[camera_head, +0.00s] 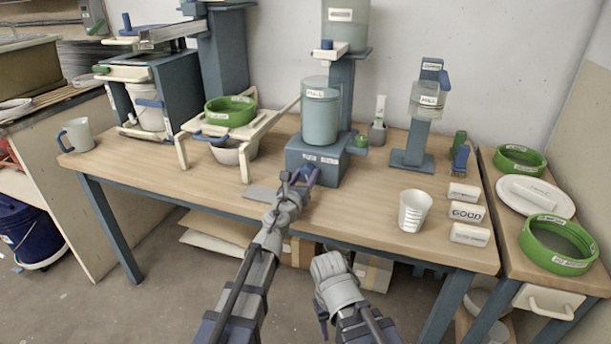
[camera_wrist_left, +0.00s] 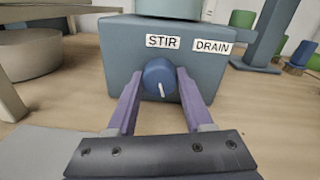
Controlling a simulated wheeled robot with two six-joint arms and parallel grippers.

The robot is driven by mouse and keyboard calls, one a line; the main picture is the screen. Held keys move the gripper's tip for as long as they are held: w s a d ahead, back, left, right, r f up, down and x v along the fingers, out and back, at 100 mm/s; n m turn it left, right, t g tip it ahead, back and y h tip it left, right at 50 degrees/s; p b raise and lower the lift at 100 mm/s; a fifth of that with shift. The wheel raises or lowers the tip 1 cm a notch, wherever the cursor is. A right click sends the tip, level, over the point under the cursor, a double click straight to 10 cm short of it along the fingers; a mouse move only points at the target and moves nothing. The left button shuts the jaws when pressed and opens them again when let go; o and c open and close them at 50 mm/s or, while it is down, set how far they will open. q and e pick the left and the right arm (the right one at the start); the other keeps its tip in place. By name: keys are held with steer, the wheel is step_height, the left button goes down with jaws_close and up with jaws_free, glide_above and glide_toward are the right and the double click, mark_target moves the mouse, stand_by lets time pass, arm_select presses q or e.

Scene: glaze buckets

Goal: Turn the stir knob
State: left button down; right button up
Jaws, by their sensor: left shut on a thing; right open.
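The stir knob (camera_wrist_left: 159,78) is a round blue dial with a white pointer line, on the front of a blue-grey box (camera_wrist_left: 125,62) under the label STIR. The pointer line points nearly straight down. In the left wrist view my left gripper (camera_wrist_left: 158,85) is shut on the knob, one purple finger on each side. In the head view my left gripper (camera_head: 303,178) is at the front of the box, and the knob is mostly hidden there. My right gripper (camera_head: 323,318) is low, in front of the table edge, apart from the box; its fingers are barely visible.
A translucent bucket (camera_head: 320,115) stands on the box. A white stand with a green ring (camera_head: 230,110) and a bowl is to the left. A cup (camera_head: 413,211) and labelled blocks (camera_head: 467,212) are to the right. The table front between is mostly clear.

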arm_select(q)
steer(key=n, duration=1)
steer(key=shift+n, duration=0.4)
steer(key=n, duration=1)
steer(key=shift+a+h, duration=0.1)
steer(key=shift+h, duration=0.2)
steer(key=shift+n, duration=0.4)
steer(key=shift+c, duration=1.5)
jaws_free()
steer(key=shift+v, duration=3.85)
